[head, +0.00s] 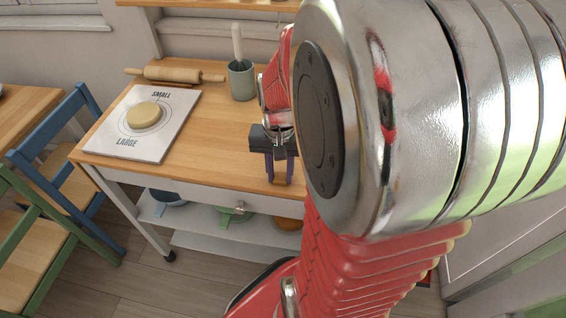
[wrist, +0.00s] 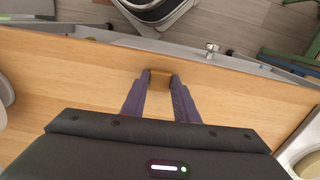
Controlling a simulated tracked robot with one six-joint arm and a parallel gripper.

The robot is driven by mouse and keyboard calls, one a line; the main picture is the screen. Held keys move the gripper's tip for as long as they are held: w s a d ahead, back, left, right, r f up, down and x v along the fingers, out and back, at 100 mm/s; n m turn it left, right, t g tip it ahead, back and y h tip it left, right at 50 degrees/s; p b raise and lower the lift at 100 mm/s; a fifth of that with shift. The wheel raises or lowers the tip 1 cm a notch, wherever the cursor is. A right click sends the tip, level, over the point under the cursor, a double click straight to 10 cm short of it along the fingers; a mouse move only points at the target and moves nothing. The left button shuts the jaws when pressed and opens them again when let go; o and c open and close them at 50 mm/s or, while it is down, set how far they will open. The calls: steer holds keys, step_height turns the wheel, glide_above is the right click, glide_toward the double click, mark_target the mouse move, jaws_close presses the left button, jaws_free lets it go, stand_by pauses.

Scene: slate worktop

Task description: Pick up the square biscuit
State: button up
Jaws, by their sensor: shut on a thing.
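The square biscuit (wrist: 161,80) is a small golden-brown block in the wrist view, between the two purple fingertips. My gripper (wrist: 161,84) is shut on it, with one finger against each side. In the head view my gripper (head: 279,180) points down over the front part of the wooden worktop (head: 215,150).
A white board (head: 112,144) marked SMALL and LARGE lies at the left, with a round pale disc (head: 144,115) on it. A rolling pin (head: 175,75) and a grey pot (head: 241,80) holding a utensil stand at the back. Wood between board and gripper is clear.

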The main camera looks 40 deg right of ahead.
steer(key=shift+s+a, duration=0.65)
steer(key=shift+a, duration=0.3)
steer(key=o, duration=1.1)
step_height(320, 180, up, 14)
steer(key=shift+f, duration=0.15)
steer(key=shift+c, duration=0.2)
